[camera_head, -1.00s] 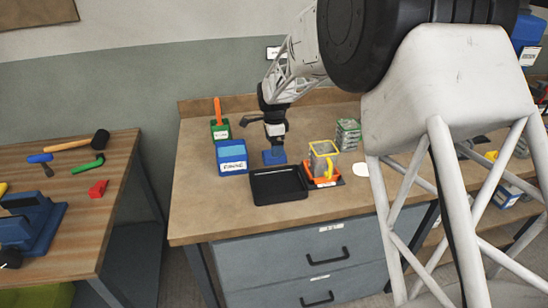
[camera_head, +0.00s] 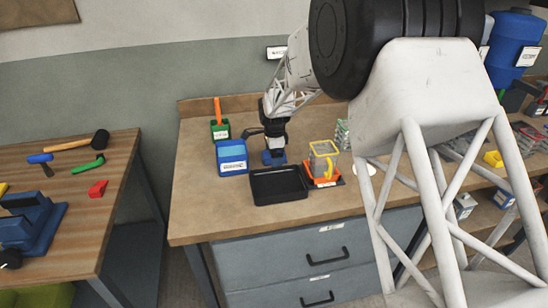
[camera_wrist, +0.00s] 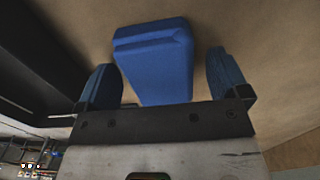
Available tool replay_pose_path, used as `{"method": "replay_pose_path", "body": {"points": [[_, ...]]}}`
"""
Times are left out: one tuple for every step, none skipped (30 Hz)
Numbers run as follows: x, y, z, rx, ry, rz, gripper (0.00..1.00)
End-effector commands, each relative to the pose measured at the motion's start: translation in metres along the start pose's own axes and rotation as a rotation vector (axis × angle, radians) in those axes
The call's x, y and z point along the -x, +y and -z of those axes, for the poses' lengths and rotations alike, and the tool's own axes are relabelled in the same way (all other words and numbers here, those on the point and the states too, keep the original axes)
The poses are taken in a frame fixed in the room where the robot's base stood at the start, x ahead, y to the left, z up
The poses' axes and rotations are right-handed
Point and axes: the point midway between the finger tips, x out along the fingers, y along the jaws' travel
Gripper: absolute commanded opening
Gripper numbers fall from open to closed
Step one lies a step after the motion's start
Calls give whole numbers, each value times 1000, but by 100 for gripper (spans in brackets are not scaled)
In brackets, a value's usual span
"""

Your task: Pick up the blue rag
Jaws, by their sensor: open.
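The blue rag (camera_head: 274,161) is a small folded blue block on the wooden workbench, just behind the black tray. In the wrist view the rag (camera_wrist: 155,62) lies between my two blue fingertips, with a gap visible on each side. My gripper (camera_head: 275,150) points down right over the rag, and its jaws are open around it in the wrist view (camera_wrist: 161,66). In the head view my gripper hides part of the rag.
The black tray (camera_head: 278,197) lies directly in front of the rag. A blue labelled box (camera_head: 232,168) stands to the left, with a green holder (camera_head: 220,134) behind it. An orange base with a yellow frame (camera_head: 323,182) stands close to the right. The bench's left front is clear.

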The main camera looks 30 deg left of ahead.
Motion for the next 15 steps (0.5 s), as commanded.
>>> {"method": "replay_pose_path", "body": {"points": [[0,0,0,0,0,0,94],[0,0,0,0,0,0,94],[0,0,0,0,0,0,94],[0,0,0,0,0,0,94],[0,0,0,0,0,0,94],[0,0,0,0,0,0,94],[0,0,0,0,0,0,94],[0,0,0,0,0,0,94],[0,0,0,0,0,0,94],[0,0,0,0,0,0,94],[0,0,0,0,0,0,94],[0,0,0,0,0,0,94],[0,0,0,0,0,0,89],[0,0,0,0,0,0,84],[0,0,0,0,0,0,78]]}}
